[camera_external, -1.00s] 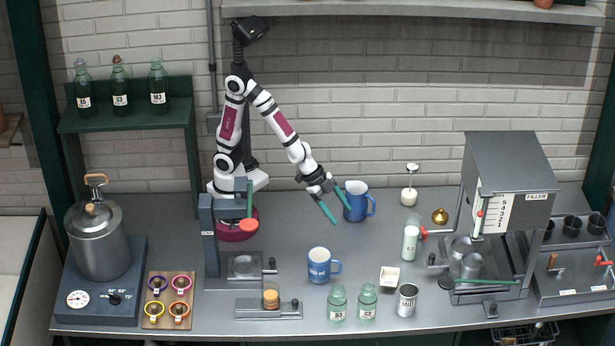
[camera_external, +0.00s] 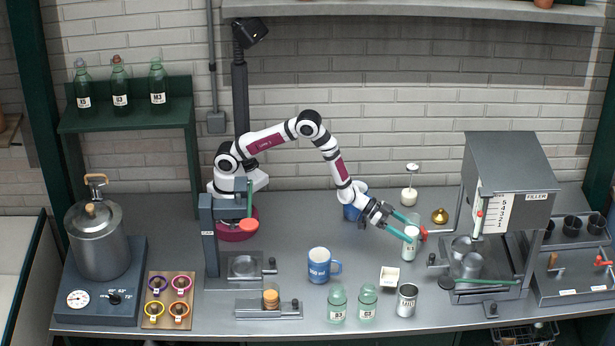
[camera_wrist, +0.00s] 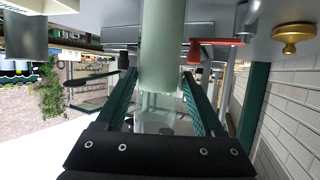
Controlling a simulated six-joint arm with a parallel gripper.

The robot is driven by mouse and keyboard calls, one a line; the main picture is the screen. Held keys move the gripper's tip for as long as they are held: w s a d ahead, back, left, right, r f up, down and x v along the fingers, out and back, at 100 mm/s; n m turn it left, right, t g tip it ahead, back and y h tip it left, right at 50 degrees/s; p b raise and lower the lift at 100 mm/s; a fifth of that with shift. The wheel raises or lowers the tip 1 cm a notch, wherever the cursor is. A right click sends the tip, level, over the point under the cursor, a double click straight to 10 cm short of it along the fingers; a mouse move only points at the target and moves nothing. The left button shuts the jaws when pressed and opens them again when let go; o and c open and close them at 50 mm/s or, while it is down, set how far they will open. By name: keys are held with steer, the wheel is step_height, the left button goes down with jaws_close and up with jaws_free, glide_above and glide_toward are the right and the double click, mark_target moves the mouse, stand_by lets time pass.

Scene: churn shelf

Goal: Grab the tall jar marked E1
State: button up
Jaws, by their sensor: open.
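The tall jar (camera_external: 408,252) is pale green-white glass and stands upright on the bench, left of the filler. Its small label is too blurred to read surely. My gripper (camera_external: 411,232) is open, with its teal fingers reaching down to the right at the jar's upper part. In the wrist view the jar (camera_wrist: 162,45) rises between the two fingertips, one on each side. A thin gap seems to show on both sides; I cannot tell whether either finger touches it. One finger hides part of the jar in the external view.
A brass weight-like piece (camera_external: 440,216) and a white-topped bottle (camera_external: 410,190) stand behind.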

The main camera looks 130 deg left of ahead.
steer(key=x, duration=0.4)
steer(key=shift+w+f, duration=0.25)
steer(key=shift+w, duration=0.05)
jaws_close()
